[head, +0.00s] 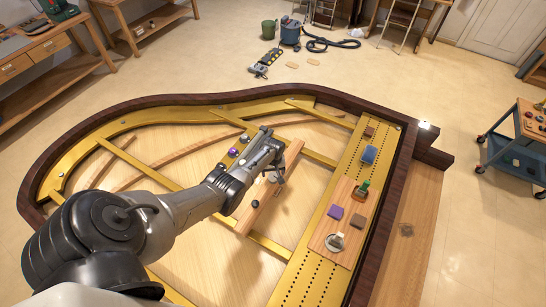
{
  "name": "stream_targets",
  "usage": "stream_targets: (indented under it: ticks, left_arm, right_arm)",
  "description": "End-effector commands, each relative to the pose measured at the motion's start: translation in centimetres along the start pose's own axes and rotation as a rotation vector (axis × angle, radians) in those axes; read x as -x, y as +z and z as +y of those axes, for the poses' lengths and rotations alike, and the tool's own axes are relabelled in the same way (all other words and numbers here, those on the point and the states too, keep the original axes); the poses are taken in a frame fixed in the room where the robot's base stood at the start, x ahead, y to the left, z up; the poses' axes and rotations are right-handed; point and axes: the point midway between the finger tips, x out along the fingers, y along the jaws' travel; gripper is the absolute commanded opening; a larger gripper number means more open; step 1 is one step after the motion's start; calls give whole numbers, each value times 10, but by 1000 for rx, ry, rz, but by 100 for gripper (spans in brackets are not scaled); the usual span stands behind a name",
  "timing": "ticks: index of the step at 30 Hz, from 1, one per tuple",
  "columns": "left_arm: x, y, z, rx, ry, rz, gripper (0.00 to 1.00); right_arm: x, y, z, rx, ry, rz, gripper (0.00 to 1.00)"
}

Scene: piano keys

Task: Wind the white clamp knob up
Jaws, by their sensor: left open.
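A small pale, whitish knob (272,178) shows on the wooden bar (247,219) that lies slantwise inside the piano frame; it looks like the white clamp knob. My left gripper (279,175) is at this knob, with its fingers pointing down over the bar. It is open. The gripper and wrist partly cover the knob, and I cannot tell whether a finger touches it. A black knob (255,204) sits lower on the same bar. A purple knob (233,152) shows to the left, beyond my wrist. My right gripper is out of view.
A wooden board (323,233) at the right holds a purple block (335,212), a brown block (358,221), a green-handled item (363,187) and a grey-white round item (337,241). A blue block (369,154) lies farther back. The dark piano rim (391,190) encloses the area.

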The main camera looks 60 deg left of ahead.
Motion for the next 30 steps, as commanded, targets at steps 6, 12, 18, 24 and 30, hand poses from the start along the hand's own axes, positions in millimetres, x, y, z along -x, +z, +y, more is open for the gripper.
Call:
stream_targets:
  ticks: [6,12,18,24,30]
  left_arm:
    - [23,0,0,-1,2,3,76]
    - [56,0,0,0,3,3,76]
    - [82,0,0,0,2,2,76]
    - [100,0,0,0,1,1,76]
    - [106,0,0,1,0,0,76]
  right_arm:
    - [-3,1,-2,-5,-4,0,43]
    - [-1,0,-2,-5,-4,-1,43]
    - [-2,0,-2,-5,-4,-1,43]
    - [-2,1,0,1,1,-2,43]
    - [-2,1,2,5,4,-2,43]
